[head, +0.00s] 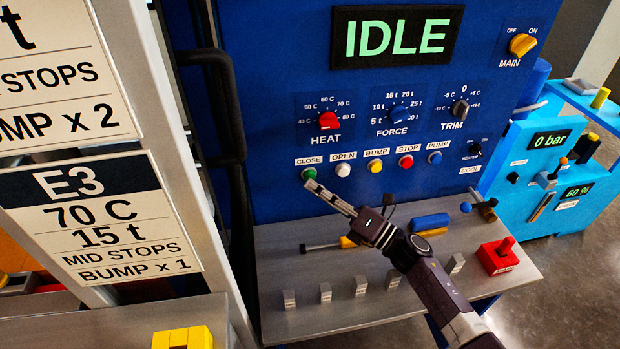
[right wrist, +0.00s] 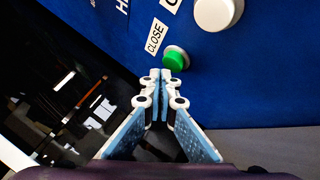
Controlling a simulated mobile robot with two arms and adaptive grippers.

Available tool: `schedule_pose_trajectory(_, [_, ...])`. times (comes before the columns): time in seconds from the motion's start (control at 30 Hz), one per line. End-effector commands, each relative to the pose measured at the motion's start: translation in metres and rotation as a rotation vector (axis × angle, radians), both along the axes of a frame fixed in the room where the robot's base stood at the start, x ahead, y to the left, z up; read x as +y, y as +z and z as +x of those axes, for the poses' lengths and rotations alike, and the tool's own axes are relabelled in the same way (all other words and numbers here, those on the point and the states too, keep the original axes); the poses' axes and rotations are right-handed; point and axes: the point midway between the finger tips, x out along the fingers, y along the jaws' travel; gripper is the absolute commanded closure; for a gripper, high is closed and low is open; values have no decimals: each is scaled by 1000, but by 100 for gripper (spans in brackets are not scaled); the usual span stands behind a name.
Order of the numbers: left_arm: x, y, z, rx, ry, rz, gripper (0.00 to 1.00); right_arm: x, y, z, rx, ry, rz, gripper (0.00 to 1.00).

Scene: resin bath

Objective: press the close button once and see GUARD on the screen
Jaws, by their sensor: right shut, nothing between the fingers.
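The green close button (head: 309,173) is at the left end of the button row on the blue panel, under its CLOSE label. It also shows in the right wrist view (right wrist: 175,59), just past my fingertips. The screen (head: 397,37) reads IDLE in green letters. My right gripper (head: 312,186) is shut and empty, its tips just below the close button in the head view. I cannot tell whether the tips touch it. My left gripper is not in view.
The white open button (head: 343,170) sits right of the close button, followed by yellow, red and blue buttons. A grey shelf (head: 300,268) below carries small grey blocks, a blue cylinder (head: 430,221) and a red block (head: 496,257). A dark handle (head: 222,100) stands at the left.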

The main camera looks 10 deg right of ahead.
Motion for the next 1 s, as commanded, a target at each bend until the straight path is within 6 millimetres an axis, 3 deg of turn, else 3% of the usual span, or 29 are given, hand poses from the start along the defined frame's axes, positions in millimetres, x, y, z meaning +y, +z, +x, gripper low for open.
schedule_pose_trajectory(1.0, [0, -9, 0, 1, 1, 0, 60, 0, 0, 10, -1, 0, -1, 100])
